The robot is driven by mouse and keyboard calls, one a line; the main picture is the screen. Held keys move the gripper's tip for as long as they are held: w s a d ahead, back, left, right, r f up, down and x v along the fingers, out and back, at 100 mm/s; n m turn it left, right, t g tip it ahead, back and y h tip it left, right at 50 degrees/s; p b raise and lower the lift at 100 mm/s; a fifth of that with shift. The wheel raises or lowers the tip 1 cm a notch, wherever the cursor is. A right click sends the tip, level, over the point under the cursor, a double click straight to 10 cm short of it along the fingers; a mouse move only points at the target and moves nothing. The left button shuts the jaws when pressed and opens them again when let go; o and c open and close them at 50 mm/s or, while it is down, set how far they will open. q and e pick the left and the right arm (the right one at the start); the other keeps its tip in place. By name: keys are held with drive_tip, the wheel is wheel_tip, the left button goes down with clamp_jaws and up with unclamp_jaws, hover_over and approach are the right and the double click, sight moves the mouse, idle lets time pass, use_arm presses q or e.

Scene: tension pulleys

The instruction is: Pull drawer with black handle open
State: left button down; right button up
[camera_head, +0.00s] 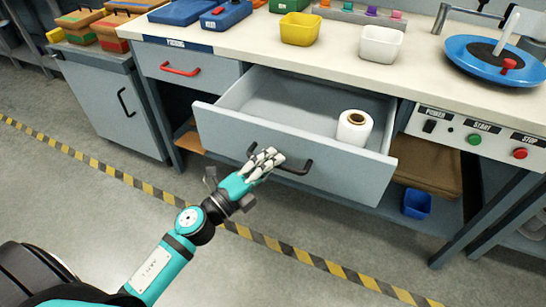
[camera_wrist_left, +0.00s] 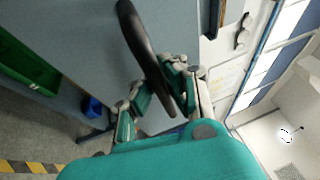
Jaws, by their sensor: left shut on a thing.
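The drawer (camera_head: 215,122) with the black handle (camera_head: 296,170) stands well open below the worktop in the head view, and its inside shows. A white roll with a tan core (camera_head: 354,130) lies in it at the right. My left gripper (camera_head: 266,160) is at the left part of the handle, shut on it. In the left wrist view the black handle (camera_wrist_left: 145,50) runs between the fingers of the left gripper (camera_wrist_left: 158,95). The fingers hide part of the handle. My right gripper is not in view.
A closed drawer with a red handle (camera_head: 180,70) is to the left, beside a cabinet with a black handle (camera_head: 126,102). A button panel (camera_head: 475,138) is at the right. A blue bin (camera_head: 416,203) sits on the lower shelf. The floor in front is clear, with a striped line.

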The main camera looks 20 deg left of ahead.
use_arm(q)
drive_tip(key=shift+f, duration=0.15)
drive_tip(key=c, duration=1.4)
unclamp_jaws()
drive_tip(key=shift+o, duration=0.3)
drive_tip(key=v, duration=1.2)
drive_tip(key=shift+a, duration=0.1)
